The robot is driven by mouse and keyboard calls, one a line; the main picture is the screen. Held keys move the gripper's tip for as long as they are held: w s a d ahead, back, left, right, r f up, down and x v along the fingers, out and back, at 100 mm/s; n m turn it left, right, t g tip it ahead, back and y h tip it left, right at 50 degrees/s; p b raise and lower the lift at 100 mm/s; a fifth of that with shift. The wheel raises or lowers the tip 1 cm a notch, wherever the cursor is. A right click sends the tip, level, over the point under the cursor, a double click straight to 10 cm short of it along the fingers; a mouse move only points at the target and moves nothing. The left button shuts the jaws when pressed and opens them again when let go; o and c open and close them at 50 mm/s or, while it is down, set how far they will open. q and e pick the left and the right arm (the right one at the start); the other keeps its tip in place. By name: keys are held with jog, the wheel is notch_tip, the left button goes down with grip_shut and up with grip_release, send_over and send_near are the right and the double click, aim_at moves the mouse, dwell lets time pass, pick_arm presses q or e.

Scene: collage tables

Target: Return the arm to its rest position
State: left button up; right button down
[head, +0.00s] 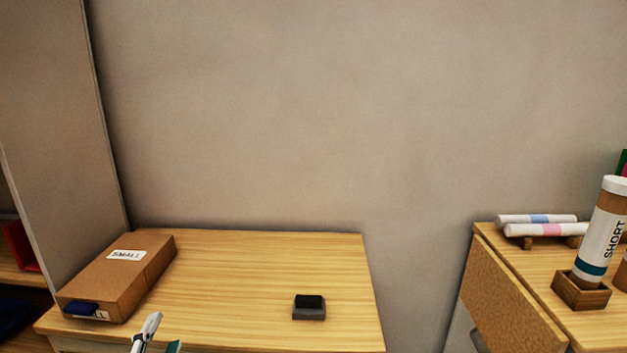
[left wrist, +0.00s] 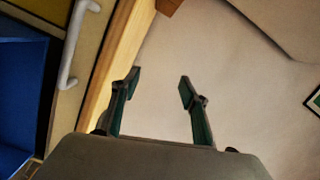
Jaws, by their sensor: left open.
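My left gripper (head: 158,338) shows at the bottom edge of the head view, in front of the wooden table (head: 250,270). Only its fingertips are in that view. In the left wrist view the left gripper (left wrist: 160,90) is open, its two fingers apart with nothing between them. The wooden table edge (left wrist: 112,55) runs to the left of the fingers there, and plain pale surface lies beyond them. My right gripper is in neither view.
A brown box labelled SMALL (head: 122,275) lies on the table's left side. A small dark block (head: 309,307) sits right of centre. At right, another table (head: 530,270) holds rolls (head: 540,230) and a tube marked SHORT (head: 602,230) in a wooden holder (head: 580,293).

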pick_arm(q)
jog(key=s+a+f+n+g+y, duration=0.1)
jog(key=s+a+f+n+g, duration=0.3)
jog(key=s+f, duration=0.55)
jog(key=s+a+f+n+g+y, duration=0.2)
jog(key=s+a+f+g, duration=0.3)
jog(key=s+f+g, duration=0.4)
jog(key=w+d+f+n+t+h, duration=0.2)
jog(key=d+f+t+h, duration=0.3)
jog(key=d+f, duration=0.8)
jog(key=d+n+h, duration=0.1)
jog(key=d+h, duration=0.1)
jog(key=d, duration=0.1)
jog(key=shift+d+f+t+p, duration=0.2)
jog(key=shift+f+t+p, duration=0.15)
jog(key=shift+f+t, duration=0.05)
